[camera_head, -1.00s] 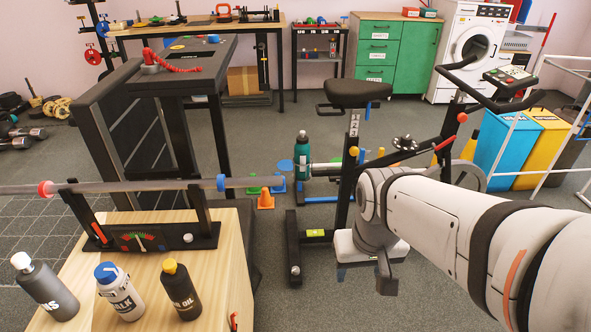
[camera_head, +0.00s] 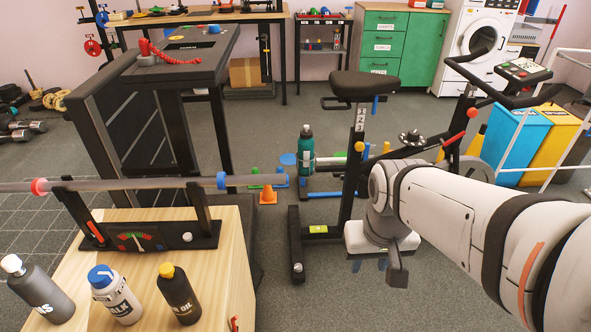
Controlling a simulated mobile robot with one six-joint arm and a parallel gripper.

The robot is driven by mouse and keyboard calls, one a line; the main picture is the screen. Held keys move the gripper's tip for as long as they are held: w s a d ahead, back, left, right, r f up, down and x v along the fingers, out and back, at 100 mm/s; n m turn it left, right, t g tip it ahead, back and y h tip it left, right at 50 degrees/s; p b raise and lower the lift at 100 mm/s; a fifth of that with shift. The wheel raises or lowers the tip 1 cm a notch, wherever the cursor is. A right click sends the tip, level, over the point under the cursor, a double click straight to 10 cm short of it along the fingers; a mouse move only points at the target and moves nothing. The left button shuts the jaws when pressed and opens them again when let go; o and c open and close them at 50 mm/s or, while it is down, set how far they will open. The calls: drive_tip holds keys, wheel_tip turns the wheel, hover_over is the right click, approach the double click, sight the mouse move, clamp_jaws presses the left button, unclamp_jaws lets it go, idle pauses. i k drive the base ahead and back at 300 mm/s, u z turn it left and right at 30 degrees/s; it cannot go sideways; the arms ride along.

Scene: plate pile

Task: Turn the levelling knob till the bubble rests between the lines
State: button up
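A black stand (camera_head: 131,251) sits on a wooden cabinet at lower left and carries a long grey bar (camera_head: 140,182). On its front are a dial (camera_head: 138,239) with a red and green scale and a needle, and a small pale round knob (camera_head: 187,237). A slanted red strip (camera_head: 95,231) is on its left side. I cannot make out a bubble or its lines, nor tell whether this knob is the levelling knob. My gripper (camera_head: 369,265) hangs well right of the stand, over the floor by the exercise bike. Its small fingers look apart and empty.
Several bottles (camera_head: 117,295) stand on the cabinet (camera_head: 235,275) before the stand. The exercise bike (camera_head: 369,87) is behind my arm. A dark tall table (camera_head: 165,75) stands behind the cabinet. Cones (camera_head: 268,195) are on the floor.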

sight(298, 267)
drive_tip(key=z, duration=0.1)
drive_tip(key=i, duration=0.9)
drive_tip(key=u, duration=0.5)
